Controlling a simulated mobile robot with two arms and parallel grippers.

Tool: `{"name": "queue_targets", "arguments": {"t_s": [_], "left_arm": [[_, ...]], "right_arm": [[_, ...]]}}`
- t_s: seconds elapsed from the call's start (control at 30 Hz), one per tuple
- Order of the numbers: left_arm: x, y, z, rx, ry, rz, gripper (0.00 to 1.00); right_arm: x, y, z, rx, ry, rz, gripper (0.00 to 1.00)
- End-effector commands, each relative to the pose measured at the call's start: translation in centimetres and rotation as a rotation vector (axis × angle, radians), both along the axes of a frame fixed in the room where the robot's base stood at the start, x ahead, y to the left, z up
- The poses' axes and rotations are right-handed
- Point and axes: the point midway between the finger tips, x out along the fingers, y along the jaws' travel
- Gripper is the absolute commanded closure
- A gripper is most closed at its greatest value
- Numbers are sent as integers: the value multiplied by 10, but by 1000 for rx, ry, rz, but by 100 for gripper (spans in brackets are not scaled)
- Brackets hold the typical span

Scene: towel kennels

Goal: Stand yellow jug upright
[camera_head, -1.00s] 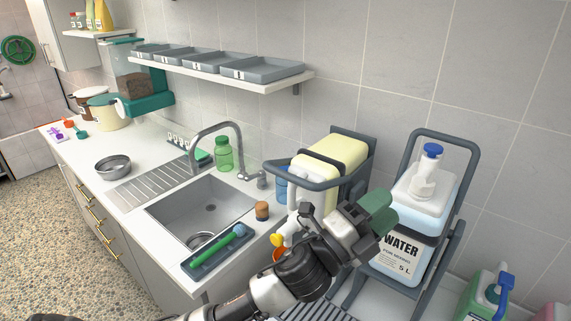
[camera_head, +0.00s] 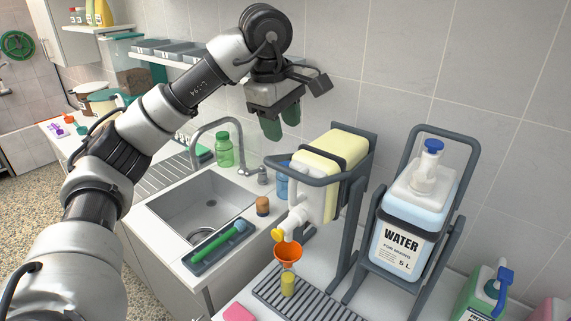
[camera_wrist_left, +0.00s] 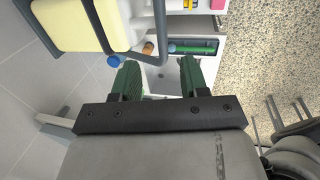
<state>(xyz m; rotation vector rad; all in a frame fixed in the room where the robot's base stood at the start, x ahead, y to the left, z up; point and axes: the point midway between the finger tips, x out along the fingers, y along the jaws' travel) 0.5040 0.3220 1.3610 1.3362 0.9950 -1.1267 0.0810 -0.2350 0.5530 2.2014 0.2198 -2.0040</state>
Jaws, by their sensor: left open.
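The pale yellow jug (camera_head: 331,148) sits in a dark grey cradle stand (camera_head: 360,190), tipped forward. Its white spout with a yellow tip (camera_head: 278,236) points down above an orange funnel (camera_head: 288,252), which stands on a small yellow container (camera_head: 288,284). My left gripper (camera_head: 280,124) is open and empty, its green fingers in the air up and left of the jug in the head view. In the left wrist view the open fingers (camera_wrist_left: 158,75) show nothing between them, and the jug (camera_wrist_left: 70,22) is at the upper left. My right gripper is out of view.
A second stand with a water jug (camera_head: 405,225) is to the right, and a green jug (camera_head: 480,292) is at the lower right. A sink (camera_head: 205,205) with a curved tap is at the left. A shelf of grey trays (camera_head: 150,46) hangs behind my left arm.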

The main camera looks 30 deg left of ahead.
Motion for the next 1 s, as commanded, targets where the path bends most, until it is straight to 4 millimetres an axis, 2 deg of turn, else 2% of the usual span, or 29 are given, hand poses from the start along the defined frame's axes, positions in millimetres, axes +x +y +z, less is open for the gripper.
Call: {"name": "queue_targets", "arguments": {"t_s": [0.17, 0.43, 0.7, 1.0], "left_arm": [[0, 6, -8, 25, 10, 10, 56], [8, 5, -53, 23, 13, 9, 56], [17, 4, -91, 21, 9, 10, 56], [19, 4, -103, 22, 6, 9, 56]], "right_arm": [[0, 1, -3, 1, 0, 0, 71], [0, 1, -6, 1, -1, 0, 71], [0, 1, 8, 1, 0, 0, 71], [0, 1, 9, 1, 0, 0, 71]]}}
